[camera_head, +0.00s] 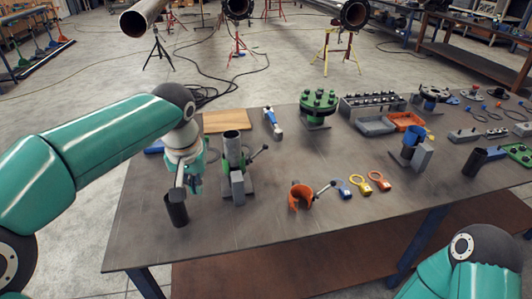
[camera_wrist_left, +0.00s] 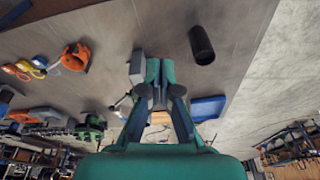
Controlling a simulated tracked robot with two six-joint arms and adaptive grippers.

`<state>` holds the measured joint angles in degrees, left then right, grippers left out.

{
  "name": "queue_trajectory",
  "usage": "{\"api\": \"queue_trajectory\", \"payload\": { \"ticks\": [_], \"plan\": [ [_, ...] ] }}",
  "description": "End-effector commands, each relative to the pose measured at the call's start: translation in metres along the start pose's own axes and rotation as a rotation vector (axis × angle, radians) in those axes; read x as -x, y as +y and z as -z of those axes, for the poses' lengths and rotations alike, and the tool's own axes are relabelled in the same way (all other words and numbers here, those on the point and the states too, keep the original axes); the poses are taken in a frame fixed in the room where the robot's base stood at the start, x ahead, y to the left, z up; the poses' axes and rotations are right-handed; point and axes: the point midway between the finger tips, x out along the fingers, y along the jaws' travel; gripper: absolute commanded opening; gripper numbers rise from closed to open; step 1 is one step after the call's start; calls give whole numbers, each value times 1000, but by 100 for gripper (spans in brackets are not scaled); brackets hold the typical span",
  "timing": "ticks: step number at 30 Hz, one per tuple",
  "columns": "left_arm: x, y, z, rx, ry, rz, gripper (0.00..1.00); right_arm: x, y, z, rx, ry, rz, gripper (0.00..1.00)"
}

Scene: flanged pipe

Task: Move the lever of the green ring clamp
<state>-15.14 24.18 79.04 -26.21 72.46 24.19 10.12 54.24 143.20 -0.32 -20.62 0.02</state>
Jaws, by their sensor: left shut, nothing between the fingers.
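The green ring clamp (camera_head: 233,165) is around an upright grey pipe (camera_head: 232,143) on the left part of the table. Its lever (camera_head: 259,152) sticks out to the right of the pipe, tipped up, with a dark end. A grey block (camera_head: 238,187) stands in front of the clamp and also shows in the left wrist view (camera_wrist_left: 137,67). My left gripper (camera_head: 191,184) is left of the clamp, apart from it, pointing down. In the left wrist view its fingers (camera_wrist_left: 160,70) are together and empty, and they hide much of the clamp. My right gripper is out of view.
A black cylinder (camera_head: 176,210) stands close by my left gripper; it also shows in the left wrist view (camera_wrist_left: 202,45). An orange ring clamp (camera_head: 300,196) lies to the right. A wooden board (camera_head: 225,121) lies behind.

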Motion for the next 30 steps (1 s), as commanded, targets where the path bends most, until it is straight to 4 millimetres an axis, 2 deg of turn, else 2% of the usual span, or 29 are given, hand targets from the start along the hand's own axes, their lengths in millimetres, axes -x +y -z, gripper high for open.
{"api": "queue_trajectory", "payload": {
  "ticks": [1, 8, 11, 14, 17, 18, 20, 24, 27, 30],
  "plan": [
    [-14, -1, -3, 0, -24, 1, 0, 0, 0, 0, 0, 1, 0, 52],
    [-77, -3, -25, -7, -130, -8, 0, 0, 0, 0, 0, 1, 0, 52],
    [-110, -3, -40, -10, -185, -22, 0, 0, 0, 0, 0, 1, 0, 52],
    [-152, -1, -64, -11, -254, -48, 0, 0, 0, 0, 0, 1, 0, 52],
    [-203, 4, -104, -9, -337, -94, 0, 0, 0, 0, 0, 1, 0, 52],
    [-224, 8, -123, -6, -368, -120, 0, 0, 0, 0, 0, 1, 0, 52],
    [-252, 14, -154, 4, -410, -162, 0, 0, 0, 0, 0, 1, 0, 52],
    [-304, 35, -236, 51, -474, -274, 0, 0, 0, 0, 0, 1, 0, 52],
    [-325, 50, -290, 101, -460, -343, 0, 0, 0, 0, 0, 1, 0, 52],
    [-333, 58, -317, 135, -400, -374, 0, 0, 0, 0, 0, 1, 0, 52]
  ]
}}
